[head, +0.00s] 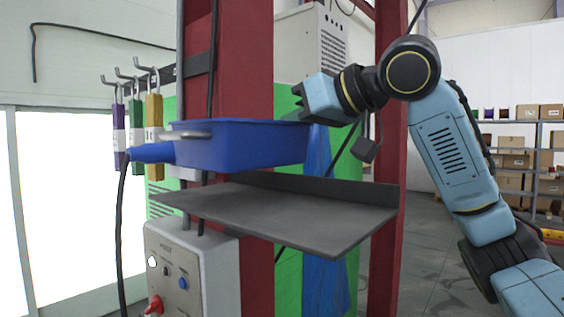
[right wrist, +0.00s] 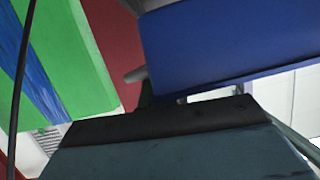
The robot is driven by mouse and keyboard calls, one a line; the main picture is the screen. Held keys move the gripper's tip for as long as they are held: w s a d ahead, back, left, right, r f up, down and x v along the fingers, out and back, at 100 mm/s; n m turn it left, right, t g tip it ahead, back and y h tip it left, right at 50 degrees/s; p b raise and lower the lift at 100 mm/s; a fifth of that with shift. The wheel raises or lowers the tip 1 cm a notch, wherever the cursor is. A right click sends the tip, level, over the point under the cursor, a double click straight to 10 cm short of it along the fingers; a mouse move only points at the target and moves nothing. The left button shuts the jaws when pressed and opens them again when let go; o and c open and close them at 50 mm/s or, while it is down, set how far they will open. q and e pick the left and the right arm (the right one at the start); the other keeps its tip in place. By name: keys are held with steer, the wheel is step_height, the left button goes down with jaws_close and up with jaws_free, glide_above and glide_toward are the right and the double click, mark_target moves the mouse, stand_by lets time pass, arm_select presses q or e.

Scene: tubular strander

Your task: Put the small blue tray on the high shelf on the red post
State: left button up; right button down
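The small blue tray (head: 240,147) is in the air above the grey shelf (head: 290,216), roughly level, with a visible gap under it. A grey metal handle (head: 186,134) shows at its left end. The shelf, with a raised back lip, is at the red post (head: 228,60). My right gripper (head: 297,115) is at the tray's far right end and seems to hold it there; the fingertips are mostly hidden. In the right wrist view the tray's blue wall (right wrist: 230,40) fills the upper right, close to the hand. My left gripper is not in view.
A blue handle-like piece (head: 150,152) with a black cable is left of the tray. Purple, green and yellow items (head: 154,125) hang on hooks behind. A grey control box (head: 180,270) is below the shelf. A second red post (head: 388,200) stands to the right.

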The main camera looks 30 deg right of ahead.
steer(key=f, duration=0.4)
steer(key=shift+w+f, duration=0.15)
steer(key=shift+w, duration=0.05)
steer(key=shift+f, duration=0.2)
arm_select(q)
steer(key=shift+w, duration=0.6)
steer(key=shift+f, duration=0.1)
arm_select(e)
steer(key=shift+f, duration=0.1)
steer(key=c, duration=1.7)
jaws_free()
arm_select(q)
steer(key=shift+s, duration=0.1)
